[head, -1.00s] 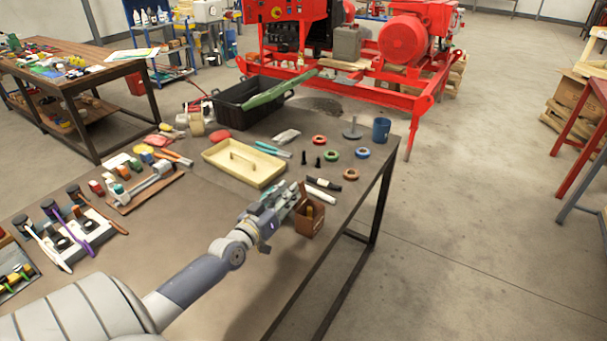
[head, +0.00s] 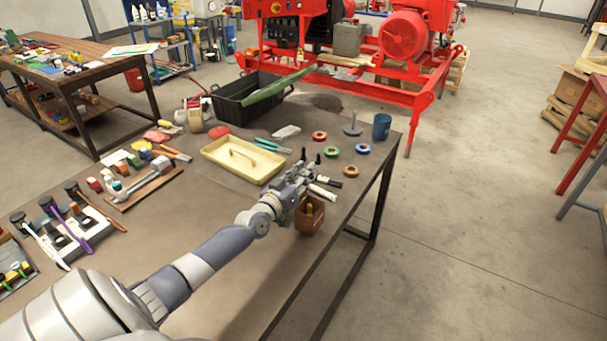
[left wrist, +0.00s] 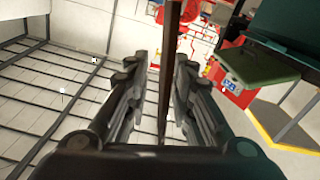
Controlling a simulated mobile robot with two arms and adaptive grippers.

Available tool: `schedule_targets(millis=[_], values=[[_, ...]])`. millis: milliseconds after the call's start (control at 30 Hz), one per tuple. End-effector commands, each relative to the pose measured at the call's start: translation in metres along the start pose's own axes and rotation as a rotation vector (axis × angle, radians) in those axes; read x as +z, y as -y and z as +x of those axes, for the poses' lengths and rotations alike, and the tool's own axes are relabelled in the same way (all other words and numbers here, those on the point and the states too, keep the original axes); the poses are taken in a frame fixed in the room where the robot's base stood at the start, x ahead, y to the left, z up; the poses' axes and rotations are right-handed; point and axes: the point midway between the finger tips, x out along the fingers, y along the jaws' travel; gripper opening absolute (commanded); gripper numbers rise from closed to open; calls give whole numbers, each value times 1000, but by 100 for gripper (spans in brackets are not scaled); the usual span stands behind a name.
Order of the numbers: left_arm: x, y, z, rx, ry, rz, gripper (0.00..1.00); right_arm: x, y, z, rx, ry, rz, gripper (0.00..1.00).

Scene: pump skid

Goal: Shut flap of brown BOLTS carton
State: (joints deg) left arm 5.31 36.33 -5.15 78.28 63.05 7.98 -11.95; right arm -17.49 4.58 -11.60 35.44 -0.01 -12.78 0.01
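The brown BOLTS carton (head: 308,218) stands upright near the table's right edge in the head view. Its top is open and something yellowish shows inside. My left gripper (head: 303,170) is above and just behind the carton, with the wrist beside its left side. In the left wrist view the left gripper (left wrist: 160,70) is open. A thin brown strip, seemingly the carton's flap (left wrist: 170,45) edge-on, runs between the fingers, nearer the right one. I cannot tell whether a finger touches it. In the head view the gripper hides most of the flap. My right gripper is not in view.
The table (head: 240,290) is bare in front of the carton. A cream tray (head: 230,168) lies behind left. A marker (head: 328,181), tape rings (head: 331,152) and a blue cup (head: 382,127) are behind the carton. A black crate (head: 235,106) stands farther back.

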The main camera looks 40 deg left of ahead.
Motion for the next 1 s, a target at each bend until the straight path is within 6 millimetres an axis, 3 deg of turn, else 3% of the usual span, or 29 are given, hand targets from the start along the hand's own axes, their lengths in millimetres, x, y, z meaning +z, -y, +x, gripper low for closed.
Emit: schedule_targets(millis=[33,100,133,633,1000], values=[[0,0,0,0,0,0,18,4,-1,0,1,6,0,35],[0,0,0,0,0,0,2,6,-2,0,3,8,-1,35],[0,0,0,0,0,0,0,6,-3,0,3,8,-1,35],[-1,-4,0,0,2,37,0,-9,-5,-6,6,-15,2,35],[1,-21,0,0,3,273,0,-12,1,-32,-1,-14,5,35]])
